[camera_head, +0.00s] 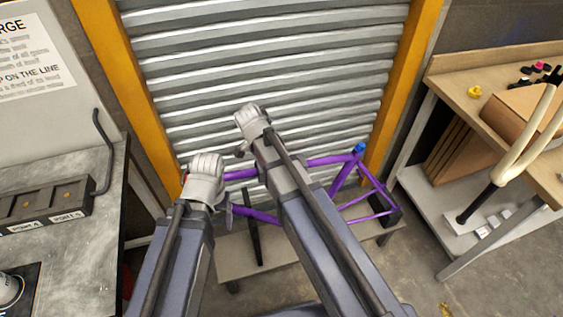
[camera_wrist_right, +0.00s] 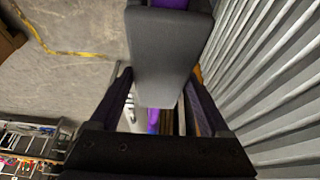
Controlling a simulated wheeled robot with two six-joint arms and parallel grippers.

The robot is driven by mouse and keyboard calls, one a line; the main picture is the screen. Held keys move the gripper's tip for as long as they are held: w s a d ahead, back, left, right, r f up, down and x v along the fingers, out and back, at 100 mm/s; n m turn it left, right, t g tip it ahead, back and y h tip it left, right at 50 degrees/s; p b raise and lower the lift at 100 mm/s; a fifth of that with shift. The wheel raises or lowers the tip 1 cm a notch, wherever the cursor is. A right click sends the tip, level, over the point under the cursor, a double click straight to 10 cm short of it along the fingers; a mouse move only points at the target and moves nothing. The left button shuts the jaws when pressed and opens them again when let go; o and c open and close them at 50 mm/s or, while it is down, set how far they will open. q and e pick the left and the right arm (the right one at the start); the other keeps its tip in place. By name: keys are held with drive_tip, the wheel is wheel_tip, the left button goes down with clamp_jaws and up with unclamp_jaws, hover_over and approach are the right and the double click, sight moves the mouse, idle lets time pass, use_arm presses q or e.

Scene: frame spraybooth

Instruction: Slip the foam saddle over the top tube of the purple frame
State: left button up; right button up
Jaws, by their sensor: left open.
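The purple frame (camera_head: 328,160) lies across a low bench in front of the shutter, partly hidden by my arms. The foam saddle is a grey block (camera_wrist_right: 168,60) in the right wrist view, between the fingers of my right gripper (camera_wrist_right: 160,78), which appear to touch both its sides. Purple shows at its top end and below its lower edge; I cannot tell whether it sits on the tube. In the head view my right arm hides the saddle. My left gripper (camera_head: 228,208) is open at the left end of the frame, with its fingers mostly hidden.
The bench (camera_head: 230,262) stands below the frame. A grey workbench (camera_head: 85,225) is at left, and a wooden table (camera_head: 470,108) with a box is at right. The ribbed shutter (camera_head: 270,60) closes off the back. Floor is clear at the lower right.

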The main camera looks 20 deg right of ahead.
drive_tip(key=shift+o, duration=1.3)
drive_tip(key=p+v, duration=0.7)
drive_tip(key=v, duration=0.1)
drive_tip(key=shift+f, duration=0.1)
drive_tip(key=shift+d+f, duration=0.1)
drive_tip(key=shift+f, duration=0.05)
drive_tip(key=b+x, duration=0.7)
drive_tip(key=shift+d+f, duration=0.1)
drive_tip(key=shift+f, duration=0.15)
drive_tip(key=shift+r, duration=0.15)
